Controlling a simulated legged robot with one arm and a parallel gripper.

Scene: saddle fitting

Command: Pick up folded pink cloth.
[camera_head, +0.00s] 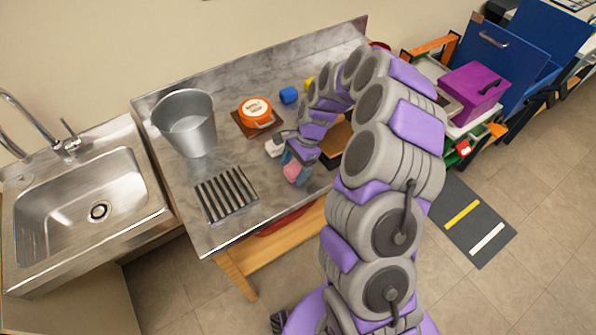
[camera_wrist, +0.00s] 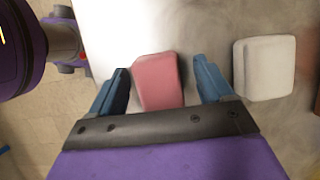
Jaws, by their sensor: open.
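The folded pink cloth (camera_wrist: 156,82) lies on the grey metal table, between the blue fingers of my gripper (camera_wrist: 162,80) in the wrist view. My gripper is open, with a gap showing between the cloth and the right finger; the left finger is very close to the cloth's left side. In the head view the pink cloth (camera_head: 292,170) shows partly, beside my gripper (camera_head: 296,166) near the table's front edge. My arm hides part of that area.
A white block (camera_wrist: 265,69) sits right of the cloth in the wrist view. On the table stand a metal bucket (camera_head: 187,128), a black striped rack (camera_head: 226,193), an orange round container (camera_head: 257,112) and a blue object (camera_head: 289,95). A sink (camera_head: 82,195) is at left.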

